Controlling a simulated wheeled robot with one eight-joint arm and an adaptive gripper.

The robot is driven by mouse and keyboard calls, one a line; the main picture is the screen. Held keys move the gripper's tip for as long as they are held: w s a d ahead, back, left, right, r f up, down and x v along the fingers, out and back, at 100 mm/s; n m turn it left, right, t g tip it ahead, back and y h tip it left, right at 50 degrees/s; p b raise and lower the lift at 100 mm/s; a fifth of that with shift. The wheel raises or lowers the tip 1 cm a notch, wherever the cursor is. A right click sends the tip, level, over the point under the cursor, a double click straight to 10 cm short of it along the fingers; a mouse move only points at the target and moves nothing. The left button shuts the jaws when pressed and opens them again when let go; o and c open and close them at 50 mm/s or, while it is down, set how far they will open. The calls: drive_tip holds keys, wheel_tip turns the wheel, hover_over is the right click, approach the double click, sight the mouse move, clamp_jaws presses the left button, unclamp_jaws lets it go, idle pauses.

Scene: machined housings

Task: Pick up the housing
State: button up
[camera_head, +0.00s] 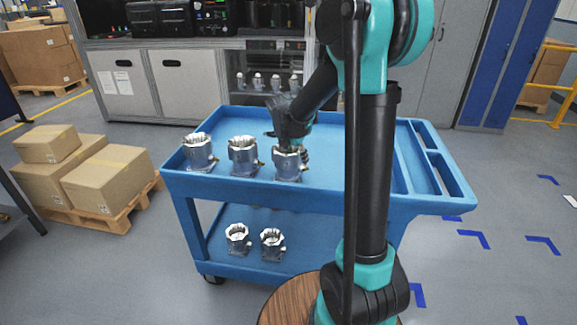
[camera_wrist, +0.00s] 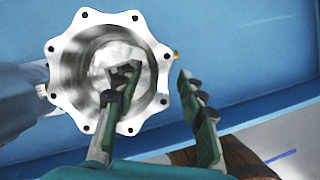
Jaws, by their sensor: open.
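Three metal housings with grey-blue bodies and bright scalloped top flanges stand upright in a row on the top of the blue cart (camera_head: 330,185). They are the left housing (camera_head: 199,152), the middle housing (camera_head: 243,156) and the right housing (camera_head: 288,165). My gripper (camera_head: 302,152) is at the right housing. In the wrist view my gripper (camera_wrist: 165,85) is open, seen over a housing's round flange (camera_wrist: 62,98). One finger overlaps the bore opening and the other is outside the flange's right edge. Whether the fingers touch the metal cannot be told.
Two more housings (camera_head: 238,238) (camera_head: 271,244) stand on the cart's lower shelf. The top's right part has empty recessed compartments (camera_head: 432,160). Cardboard boxes (camera_head: 105,180) sit on a pallet at left. A cabinet with several housings (camera_head: 258,82) stands behind. A round wooden surface (camera_head: 285,300) is in front.

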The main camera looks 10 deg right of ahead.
drive_tip(key=shift+c, duration=0.5)
clamp_jaws()
drive_tip(key=shift+r, duration=0.1)
